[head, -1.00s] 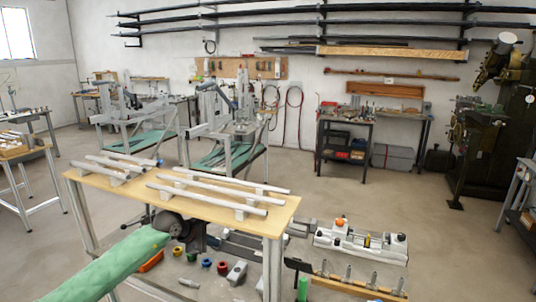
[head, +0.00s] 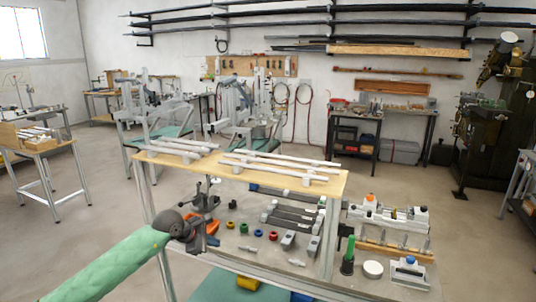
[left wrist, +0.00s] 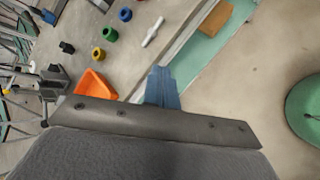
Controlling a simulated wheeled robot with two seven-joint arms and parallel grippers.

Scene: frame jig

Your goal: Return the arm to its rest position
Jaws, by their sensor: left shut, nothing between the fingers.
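My left arm in its green sleeve comes in from the lower left of the head view. Its left gripper (head: 208,241) hangs at the wrist beside the near left part of the workbench, in front of the orange tray (head: 207,223). In the left wrist view the blue-grey fingers (left wrist: 162,88) are closed together with nothing between them. They are over the bench edge, to the right of the orange tray (left wrist: 94,88). My right gripper shows in neither view.
A raised wooden shelf (head: 290,184) carries several pale tubes. Coloured rings, including a red one (head: 273,236), and small metal parts lie on the bench below. A white fixture (head: 388,216) stands at the right. Bare floor (head: 90,235) is free at the left.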

